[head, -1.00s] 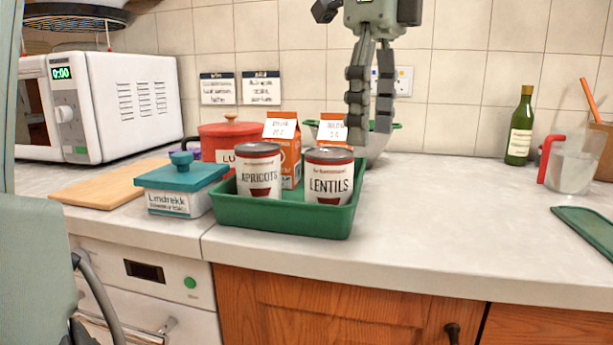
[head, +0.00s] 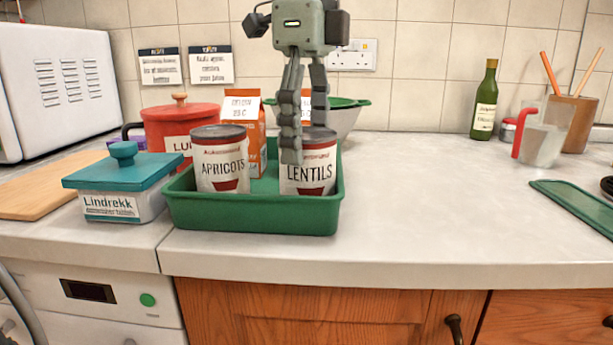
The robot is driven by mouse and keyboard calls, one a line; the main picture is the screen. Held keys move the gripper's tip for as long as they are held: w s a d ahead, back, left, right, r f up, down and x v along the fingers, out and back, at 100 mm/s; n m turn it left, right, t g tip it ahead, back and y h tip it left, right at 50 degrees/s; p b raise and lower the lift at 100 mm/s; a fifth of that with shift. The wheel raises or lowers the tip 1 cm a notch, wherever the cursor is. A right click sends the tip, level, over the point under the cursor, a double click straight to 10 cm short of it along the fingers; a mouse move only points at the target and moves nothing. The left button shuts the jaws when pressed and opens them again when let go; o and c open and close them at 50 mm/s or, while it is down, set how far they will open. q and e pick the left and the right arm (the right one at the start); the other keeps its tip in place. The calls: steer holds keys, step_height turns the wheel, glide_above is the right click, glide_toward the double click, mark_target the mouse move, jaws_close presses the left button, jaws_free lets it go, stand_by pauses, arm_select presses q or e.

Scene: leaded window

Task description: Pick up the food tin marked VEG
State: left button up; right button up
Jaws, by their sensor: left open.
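No tin marked VEG can be read in this view. Two white tins with dark red bands stand upright in a green tray (head: 250,219). The left one reads APRICOTS (head: 220,162) and the right one reads LENTILS (head: 312,180). My left gripper (head: 305,142) hangs fingers down over the LENTILS tin, open, with nothing seen between its fingers. One finger overlaps the front of that tin in the picture; I cannot tell whether it touches. Orange cartons (head: 256,165) behind the tins are partly hidden. My right gripper is not in view.
A white box with a teal lid (head: 122,169) stands left of the tray. A red pot (head: 180,123) and a green-rimmed bowl (head: 345,118) are behind. A bottle (head: 484,105) and a jug (head: 541,142) stand at right. The counter (head: 430,215) right of the tray is clear.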

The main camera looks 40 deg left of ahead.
mark_target(308, 178)
arm_select(q)
steer(key=shift+f, duration=2.95)
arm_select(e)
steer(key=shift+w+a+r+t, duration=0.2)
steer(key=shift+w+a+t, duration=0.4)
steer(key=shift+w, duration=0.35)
arm_select(q)
steer(key=shift+w, duration=0.1)
steer(key=c, duration=1.4)
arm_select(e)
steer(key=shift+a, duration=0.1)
